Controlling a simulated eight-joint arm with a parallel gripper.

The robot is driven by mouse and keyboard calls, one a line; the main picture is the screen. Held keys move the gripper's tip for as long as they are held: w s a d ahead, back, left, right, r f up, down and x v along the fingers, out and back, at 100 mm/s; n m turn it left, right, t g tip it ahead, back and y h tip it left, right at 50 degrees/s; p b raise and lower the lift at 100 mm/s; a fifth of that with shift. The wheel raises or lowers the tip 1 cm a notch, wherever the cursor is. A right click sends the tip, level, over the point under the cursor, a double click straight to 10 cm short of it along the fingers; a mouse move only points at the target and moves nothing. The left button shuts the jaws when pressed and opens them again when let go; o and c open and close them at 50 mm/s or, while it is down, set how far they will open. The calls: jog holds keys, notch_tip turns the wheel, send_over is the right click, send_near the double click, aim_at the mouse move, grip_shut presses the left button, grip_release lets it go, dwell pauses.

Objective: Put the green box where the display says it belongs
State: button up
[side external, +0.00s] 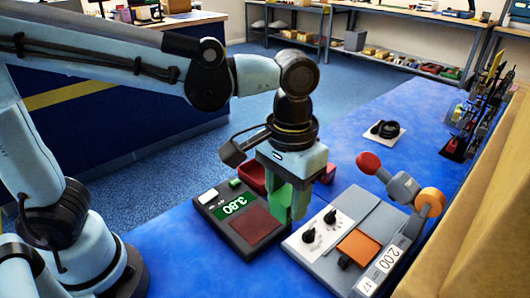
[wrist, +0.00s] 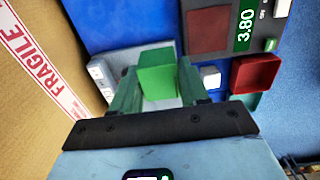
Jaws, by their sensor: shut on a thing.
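The green box (wrist: 157,75) is between the green fingers of my gripper (wrist: 157,92) in the wrist view. My gripper (side external: 289,205) is shut on it. In the side external view the fingers and box are hard to tell apart. A dark device with a green display (side external: 231,204) reading 3.80 and a dark red pad (side external: 255,225) stands left of my gripper. The display (wrist: 244,28) also shows in the wrist view. My gripper is over the blue table, between this device and a grey machine (side external: 335,262).
The grey machine has black knobs, an orange pad (side external: 358,247) and a label reading 2.00 (side external: 391,253). A red tray (wrist: 255,73), a green tray (wrist: 247,100) and a white block (wrist: 210,77) lie near my gripper. A cardboard carton (side external: 490,230) borders the right.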

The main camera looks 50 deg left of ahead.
jog(key=w+a+f, duration=0.2)
jog(key=w+f, duration=0.1)
jog(key=w, duration=0.9)
jog(key=w+a+f, duration=0.3)
jog(key=a, duration=0.1)
jog(key=w+a+f, duration=0.4)
jog(key=shift+w, duration=0.15)
jog(key=shift+w+a+f, duration=0.1)
jog(key=shift+a+f, duration=0.05)
jog(key=shift+f, duration=2)
jog(key=shift+f, duration=0.15)
jog(key=o, duration=1.1)
jog(key=shift+o, duration=0.2)
